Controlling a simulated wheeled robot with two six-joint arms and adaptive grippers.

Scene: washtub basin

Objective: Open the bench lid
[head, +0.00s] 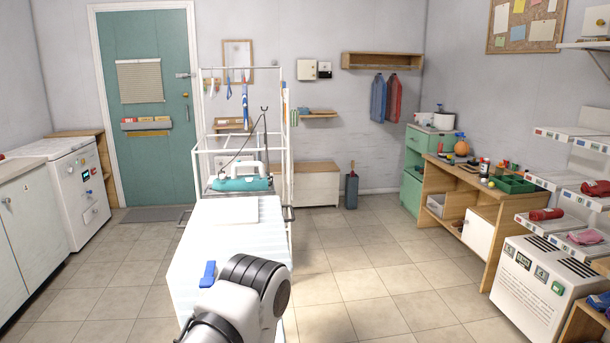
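A low white box with a light wooden top (317,167) stands against the back wall; it looks like the bench, and its top lies flat, apparently shut. Its left side is partly hidden behind a white wire rack. Part of my own arm shows at the bottom centre, far from the box. Neither gripper is in view, so what they hold cannot be told.
The white wire rack (288,150) and a long white board (225,243) stand left of centre. A dark grey bin (352,192) stands right of the box. A wooden workbench (461,211) is at right. Tiled floor (355,250) lies clear in the middle.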

